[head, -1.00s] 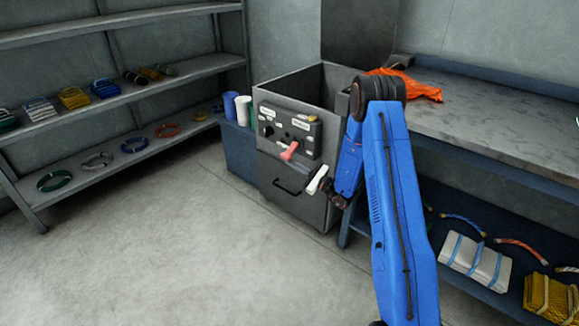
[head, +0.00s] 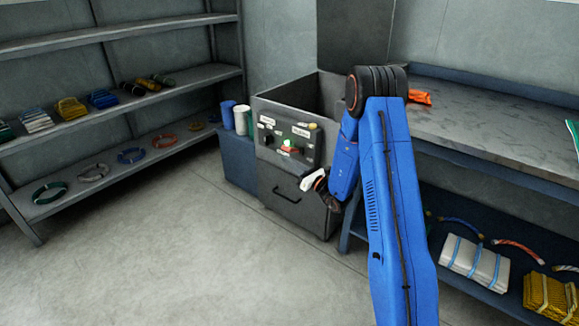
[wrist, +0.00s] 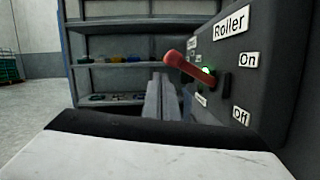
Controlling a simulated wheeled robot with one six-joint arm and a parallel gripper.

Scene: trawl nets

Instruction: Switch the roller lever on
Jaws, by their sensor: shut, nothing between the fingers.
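The roller lever (wrist: 187,67) is a red handle on the dark panel beside the "Roller" label, and it also shows small in the head view (head: 290,149). In the wrist view it sticks out from the panel and slants upward, towards the level of the "On" label (wrist: 248,60). A green lamp (wrist: 208,71) glows by its base. The "Off" label (wrist: 241,116) is lower down. My gripper (wrist: 160,80) is shut and empty; its grey fingers are below and left of the lever, apart from it. In the head view my gripper is in front of the box, below the panel.
The panel is on a grey open-topped box (head: 290,205) with a drawer handle. A workbench (head: 480,115) with an orange cloth (head: 420,97) stands right. Shelves (head: 180,80) with coils and bundles stand left. White and blue rolls (head: 241,120) are beside the box. The floor in front is clear.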

